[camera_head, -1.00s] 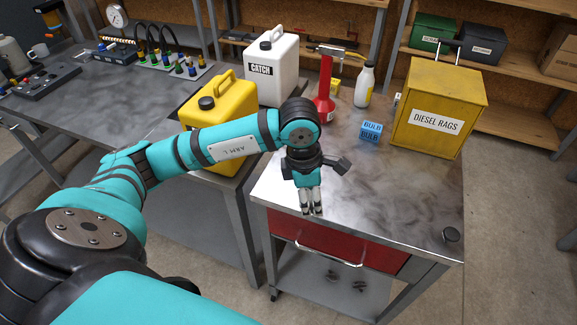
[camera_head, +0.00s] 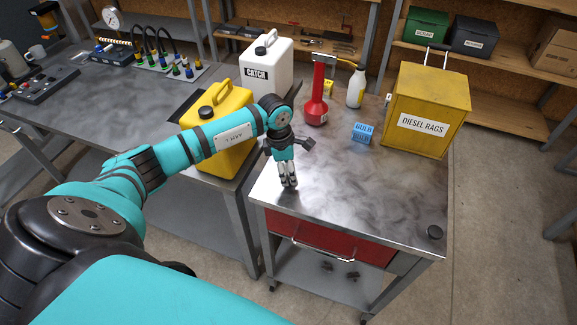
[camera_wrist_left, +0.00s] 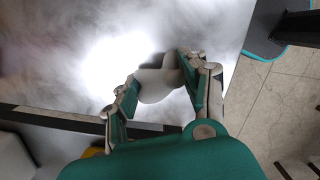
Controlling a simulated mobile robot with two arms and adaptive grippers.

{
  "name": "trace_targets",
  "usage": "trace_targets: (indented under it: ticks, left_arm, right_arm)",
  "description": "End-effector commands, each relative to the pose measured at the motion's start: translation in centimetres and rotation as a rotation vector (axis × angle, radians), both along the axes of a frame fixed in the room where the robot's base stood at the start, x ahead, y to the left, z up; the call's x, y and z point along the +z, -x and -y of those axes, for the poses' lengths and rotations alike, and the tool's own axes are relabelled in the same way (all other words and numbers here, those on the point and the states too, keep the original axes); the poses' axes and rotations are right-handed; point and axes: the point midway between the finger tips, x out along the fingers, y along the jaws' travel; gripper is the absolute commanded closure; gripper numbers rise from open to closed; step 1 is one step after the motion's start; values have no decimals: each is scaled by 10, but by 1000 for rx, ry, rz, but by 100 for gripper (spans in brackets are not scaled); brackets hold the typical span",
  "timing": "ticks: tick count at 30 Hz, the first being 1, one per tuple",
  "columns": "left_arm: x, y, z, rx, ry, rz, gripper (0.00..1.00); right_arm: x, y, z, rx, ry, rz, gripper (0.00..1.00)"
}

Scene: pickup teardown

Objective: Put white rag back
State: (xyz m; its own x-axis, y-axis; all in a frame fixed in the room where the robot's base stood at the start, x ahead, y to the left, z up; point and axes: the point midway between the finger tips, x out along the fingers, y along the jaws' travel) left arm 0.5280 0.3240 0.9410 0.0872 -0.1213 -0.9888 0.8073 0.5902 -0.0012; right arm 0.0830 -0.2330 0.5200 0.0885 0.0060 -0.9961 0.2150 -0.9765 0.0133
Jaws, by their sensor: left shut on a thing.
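My left gripper (camera_head: 288,182) hangs over the front left part of the metal workbench (camera_head: 350,190), fingers pointing down. In the left wrist view its fingers (camera_wrist_left: 162,90) are shut on a small whitish lump, which looks like the white rag (camera_wrist_left: 153,88). In the head view the rag is too small and covered to make out. A yellow box labelled DIESEL RAGS (camera_head: 430,90) stands at the bench's back right. My right gripper is not in view.
The bench middle is clear.

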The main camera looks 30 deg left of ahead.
Motion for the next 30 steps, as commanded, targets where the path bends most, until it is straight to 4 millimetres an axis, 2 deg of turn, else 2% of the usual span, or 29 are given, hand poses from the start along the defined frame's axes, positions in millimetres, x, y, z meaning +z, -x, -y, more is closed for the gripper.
trace_targets:
  ticks: [10,11,15,26,30]
  left_arm:
    - [-5,0,0,-1,-1,2,86]
    - [-3,0,0,-1,-1,2,52]
    - [-3,0,0,-1,-1,1,33]
    - [3,0,0,0,0,1,32]
    - [18,0,-4,-1,-2,6,32]
  right_arm:
    - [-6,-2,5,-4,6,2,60]
    - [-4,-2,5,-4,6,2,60]
    - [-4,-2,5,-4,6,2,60]
    - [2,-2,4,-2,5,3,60]
    - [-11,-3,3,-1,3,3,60]
